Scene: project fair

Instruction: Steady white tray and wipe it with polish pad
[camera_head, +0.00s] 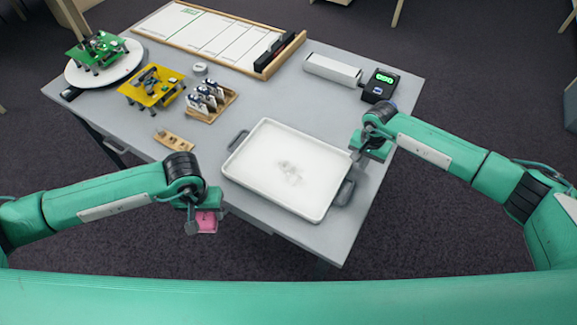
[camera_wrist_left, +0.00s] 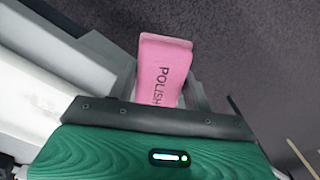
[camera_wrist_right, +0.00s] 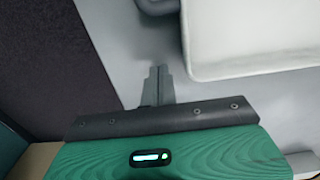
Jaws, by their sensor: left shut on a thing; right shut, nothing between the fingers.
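The white tray (camera_head: 246,174) lies on the grey table with a grey smudge in its middle. It has a dark handle (camera_head: 344,192) at the right and another (camera_head: 238,140) at the left. My left gripper (camera_head: 193,225) is shut on the pink polish pad (camera_head: 207,222), beyond the table's front edge and left of the tray. The pad shows the word POLISH in the left wrist view (camera_wrist_left: 163,68). My right gripper (camera_head: 358,158) is shut and empty beside the tray's right side. In the right wrist view its closed fingers (camera_wrist_right: 158,78) are apart from the tray's rim (camera_wrist_right: 225,72).
A wooden rack with small items (camera_head: 210,103), a yellow model (camera_head: 152,88) and a green model on a white turntable (camera_head: 104,62) stand at the left. A whiteboard (camera_head: 205,35) lies at the back. A black device (camera_head: 380,85) and a white bar (camera_head: 332,69) are back right.

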